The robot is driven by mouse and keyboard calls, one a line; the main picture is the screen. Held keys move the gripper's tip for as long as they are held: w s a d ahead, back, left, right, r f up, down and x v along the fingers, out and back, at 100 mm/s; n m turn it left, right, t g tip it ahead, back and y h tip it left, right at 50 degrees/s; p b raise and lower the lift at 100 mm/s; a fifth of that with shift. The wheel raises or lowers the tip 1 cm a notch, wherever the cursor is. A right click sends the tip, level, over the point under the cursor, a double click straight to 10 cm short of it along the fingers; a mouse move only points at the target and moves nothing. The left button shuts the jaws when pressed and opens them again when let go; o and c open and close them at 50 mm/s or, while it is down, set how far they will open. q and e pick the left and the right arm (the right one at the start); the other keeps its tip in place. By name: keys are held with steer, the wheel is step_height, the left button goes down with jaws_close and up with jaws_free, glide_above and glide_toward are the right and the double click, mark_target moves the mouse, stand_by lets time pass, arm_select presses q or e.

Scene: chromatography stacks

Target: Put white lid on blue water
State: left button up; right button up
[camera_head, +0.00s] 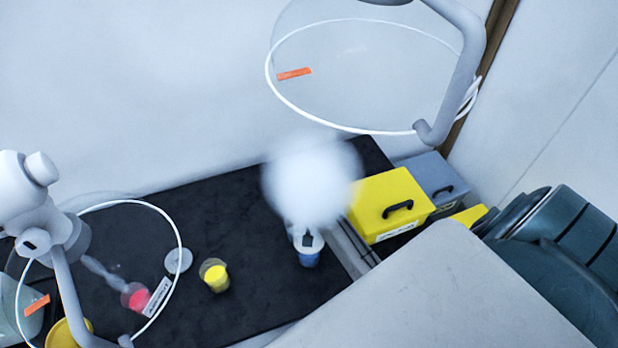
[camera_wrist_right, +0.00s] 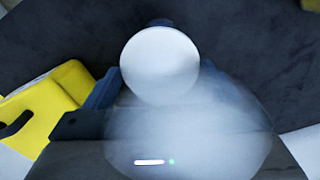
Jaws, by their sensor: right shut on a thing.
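The lid shows as a round pale disc in the right wrist view, between the dark fingers. In the head view the lid is at or just over the cup's mouth; I cannot tell whether it touches. The lid and gripper hide the cup's top, and my blurred wrist covers part of the view. My left gripper is not in view.
A cup of yellow liquid (camera_head: 214,276), a cup of red liquid (camera_head: 136,297) and a loose pale disc (camera_head: 179,260) are left on the bench. Yellow box (camera_head: 385,200) and grey box (camera_head: 433,177) stand right. Clear hoods with white rims (camera_head: 268,75) hang above.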

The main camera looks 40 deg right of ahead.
steer(key=shift+f, duration=0.2)
stand_by(0.4)
steer(key=shift+f, duration=0.6)
steer(key=shift+f, duration=0.15)
steer(key=shift+f, duration=0.3)
steer(key=o, duration=0.9)
steer(key=shift+o, duration=0.2)
steer(key=shift+r, duration=0.1)
steer(key=shift+r, duration=3.45)
